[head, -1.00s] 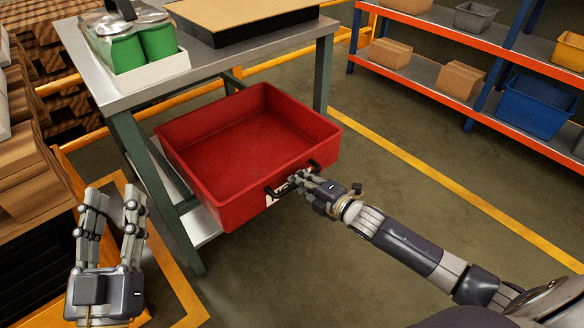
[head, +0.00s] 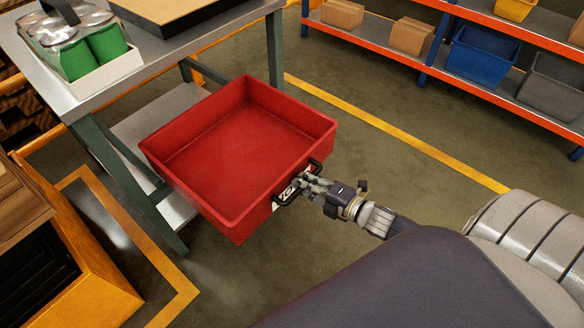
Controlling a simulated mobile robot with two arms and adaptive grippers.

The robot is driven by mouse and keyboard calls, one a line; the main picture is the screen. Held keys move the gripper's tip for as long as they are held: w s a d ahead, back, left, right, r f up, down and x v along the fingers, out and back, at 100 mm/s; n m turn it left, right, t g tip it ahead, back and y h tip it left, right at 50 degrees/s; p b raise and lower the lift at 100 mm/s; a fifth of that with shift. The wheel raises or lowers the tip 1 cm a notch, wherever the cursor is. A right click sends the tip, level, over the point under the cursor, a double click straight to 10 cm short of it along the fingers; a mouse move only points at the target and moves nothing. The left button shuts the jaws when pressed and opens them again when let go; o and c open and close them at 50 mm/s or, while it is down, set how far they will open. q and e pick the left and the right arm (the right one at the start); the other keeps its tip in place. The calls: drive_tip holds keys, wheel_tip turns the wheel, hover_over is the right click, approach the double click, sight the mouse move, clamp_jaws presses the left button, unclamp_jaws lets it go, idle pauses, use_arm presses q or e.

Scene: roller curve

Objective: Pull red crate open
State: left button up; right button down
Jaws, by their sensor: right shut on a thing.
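The red crate (head: 205,205) is an open-topped, empty box that juts out from under the metal table. Its front wall faces the lower right and bears a white label and a dark handle (head: 287,197). My right gripper (head: 310,184) is shut on this handle at the crate's front, and its fingers hide part of the label and handle. The crate's rear part lies near the lower shelf (head: 165,117) of the table; its underside is hidden. My left gripper is out of the picture.
The metal table (head: 100,100) carries green cans (head: 107,40) in a white tray and a flat board in a black frame. Orange shelving with bins, including a blue bin (head: 480,55), stands at the back right. Floor in front of the crate is clear.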

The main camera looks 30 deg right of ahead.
drive_tip(key=shift+f+p+v, duration=0.2)
drive_tip(key=shift+p+v, duration=0.2)
drive_tip(key=shift+v, duration=0.7)
drive_tip(key=shift+f+p+v, duration=0.15)
drive_tip(key=shift+p+v, duration=0.2)
drive_tip(key=shift+v, duration=0.75)
drive_tip(key=shift+s, duration=0.1)
drive_tip(key=c, duration=1.6)
unclamp_jaws()
drive_tip(key=shift+s, duration=0.1)
drive_tip(key=v, duration=1.2)
drive_tip(key=shift+f, duration=0.1)
